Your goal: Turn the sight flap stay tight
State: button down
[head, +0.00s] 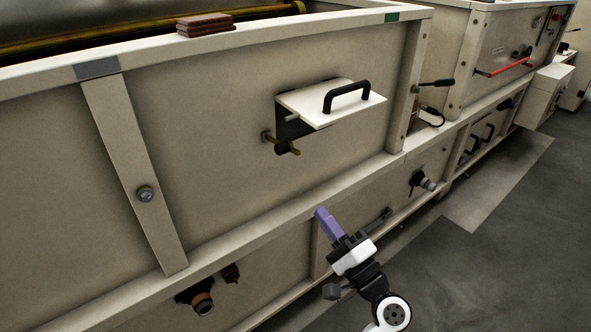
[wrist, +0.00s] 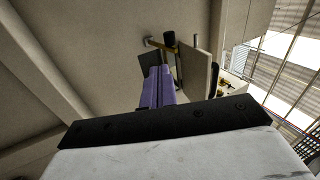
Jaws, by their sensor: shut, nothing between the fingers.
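The sight flap (head: 307,103) is a pale plate with a black handle. It stands out from the hopper wall, over a dark opening (head: 288,126). The stay is a small brass bar with a black knob (head: 286,149), at the lower left of the flap. In the wrist view the knob (wrist: 169,40) and the flap's edge (wrist: 195,68) show beyond my fingers. My gripper (head: 321,212) has purple fingers, shut and empty. In the head view it is below the stay and apart from it. I cannot tell how tight the stay is.
The hopper wall (head: 230,110) carries a bolted upright rib (head: 135,165) to the left and a long ledge below. Pipe stubs (head: 200,300) stick out lower down. Brown blocks (head: 205,25) lie on the top rim. Grey floor (head: 510,260) is free at the right.

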jog(key=p, duration=0.4)
send_near(284, 152)
jog(key=shift+t, duration=0.3)
jog(key=x, duration=0.6)
jog(key=shift+w+a+f, duration=0.1)
jog(key=shift+a+f, duration=0.05)
jog(key=shift+f, duration=0.2)
jog(key=shift+w+a+r+p, duration=0.1)
jog(key=shift+w+a+p, duration=0.15)
jog(key=shift+w+p, duration=0.1)
jog(key=shift+r+p, duration=0.2)
jog(key=shift+p, duration=0.1)
jog(key=shift+r+p, duration=0.2)
jog(key=shift+p, duration=0.5)
